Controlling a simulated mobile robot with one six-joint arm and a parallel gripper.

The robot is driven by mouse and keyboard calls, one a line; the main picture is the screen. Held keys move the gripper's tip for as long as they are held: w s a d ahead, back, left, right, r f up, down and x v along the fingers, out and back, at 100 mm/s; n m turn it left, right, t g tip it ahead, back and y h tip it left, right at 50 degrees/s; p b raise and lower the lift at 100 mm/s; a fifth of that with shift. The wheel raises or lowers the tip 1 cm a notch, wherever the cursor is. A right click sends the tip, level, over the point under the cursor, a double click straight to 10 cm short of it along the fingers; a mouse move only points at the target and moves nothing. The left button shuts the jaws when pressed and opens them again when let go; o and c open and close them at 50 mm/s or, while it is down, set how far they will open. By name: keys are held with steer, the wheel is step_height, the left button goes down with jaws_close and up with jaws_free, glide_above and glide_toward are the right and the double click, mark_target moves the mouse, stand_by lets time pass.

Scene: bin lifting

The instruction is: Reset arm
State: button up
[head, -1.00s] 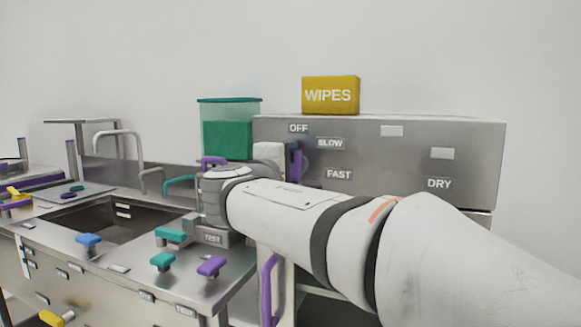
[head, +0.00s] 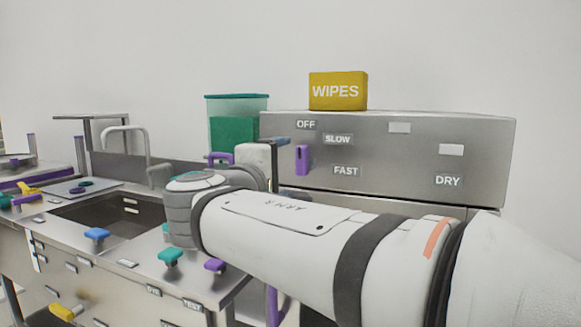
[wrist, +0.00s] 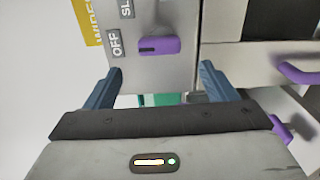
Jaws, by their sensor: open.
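My arm reaches from the lower right across the head view and bends at the wrist near the counter. My gripper (wrist: 160,80) is open and empty in the wrist view, its two blue-grey fingers apart. A purple knob (wrist: 160,47) on the steel panel shows beyond the fingertips, apart from them. The same knob shows in the head view (head: 302,160), near the OFF label. In the head view only a bluish finger part (head: 282,139) shows by the panel; the rest of the gripper is hard to make out.
A yellow WIPES box (head: 338,92) stands on the steel cabinet (head: 440,140). A green-filled clear container (head: 235,125) stands left of it. A sink (head: 110,212) and counter with a blue knob (head: 97,234) and a green knob (head: 171,256) lie left. A purple handle (wrist: 298,74) shows in the wrist view.

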steer(key=shift+s, duration=0.15)
steer(key=s+d+f+m+g+p, duration=0.2)
steer(key=d+f+g+p, duration=0.2)
steer(key=d, duration=0.3)
steer(key=s+d+f+m+g+p, duration=0.1)
steer(key=d+f+m+g+p, duration=0.3)
steer(key=d, duration=0.4)
steer(key=s+d+f+m+g+y+p, duration=0.2)
steer(key=s+f+m+g+y+p, duration=0.1)
steer(key=s, duration=0.5)
steer(key=s+d+f+m+g+y+p, duration=0.3)
steer(key=s+f+m+p, duration=0.2)
steer(key=s+f+p, duration=0.1)
steer(key=shift+s+f+p, duration=0.35)
steer(key=shift+s+p, duration=0.3)
steer(key=shift+s, duration=0.2)
